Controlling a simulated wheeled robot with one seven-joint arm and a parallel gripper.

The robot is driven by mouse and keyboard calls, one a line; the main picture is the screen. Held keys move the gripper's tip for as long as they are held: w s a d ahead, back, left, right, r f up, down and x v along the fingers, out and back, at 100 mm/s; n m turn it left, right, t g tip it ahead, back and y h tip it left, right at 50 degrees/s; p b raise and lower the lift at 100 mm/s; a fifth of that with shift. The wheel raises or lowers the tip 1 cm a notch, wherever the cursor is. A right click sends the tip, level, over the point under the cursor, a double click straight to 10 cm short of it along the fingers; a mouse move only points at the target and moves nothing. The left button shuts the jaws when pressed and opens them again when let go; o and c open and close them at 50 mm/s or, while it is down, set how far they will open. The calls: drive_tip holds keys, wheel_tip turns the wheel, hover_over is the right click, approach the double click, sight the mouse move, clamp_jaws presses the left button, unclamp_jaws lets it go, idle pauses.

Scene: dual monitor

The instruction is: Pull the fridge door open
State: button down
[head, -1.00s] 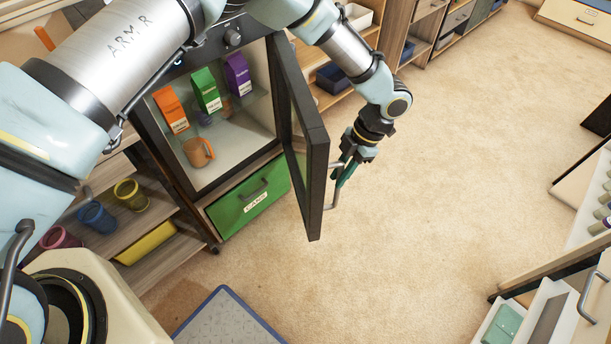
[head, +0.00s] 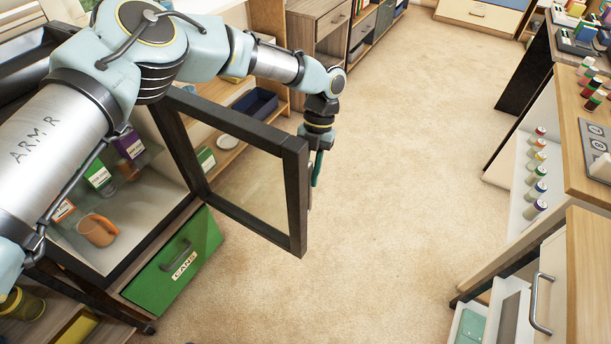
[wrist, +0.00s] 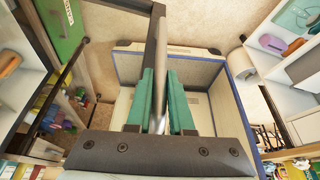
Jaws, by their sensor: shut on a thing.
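The fridge is at the left of the head view, with its dark-framed glass door (head: 297,205) standing well open. The door swings out to the right of the fridge body. My gripper (head: 316,168) is on the far right side of the door's free edge, its teal fingers pointing down. In the wrist view my gripper (wrist: 160,100) is shut on the metal door handle (wrist: 158,118), which lies between the two teal fingers. Inside the fridge are an orange mug (head: 97,231), a green carton (head: 97,174) and a purple carton (head: 129,146). My arm hides the fridge's upper part.
A green drawer marked CANS (head: 172,262) sits under the fridge. Wooden shelves with a dark blue bin (head: 255,103) stand behind the door. A counter with a silver-handled drawer (head: 541,303) is at the right. The carpet (head: 400,180) between is clear.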

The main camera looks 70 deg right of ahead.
drive_tip(key=shift+s+f, duration=0.1)
drive_tip(key=c, duration=0.8)
unclamp_jaws()
drive_tip(key=b+v, duration=0.2)
drive_tip(key=v, duration=0.9)
drive_tip(key=shift+a+b, duration=0.1)
drive_tip(key=shift+b, duration=0.2)
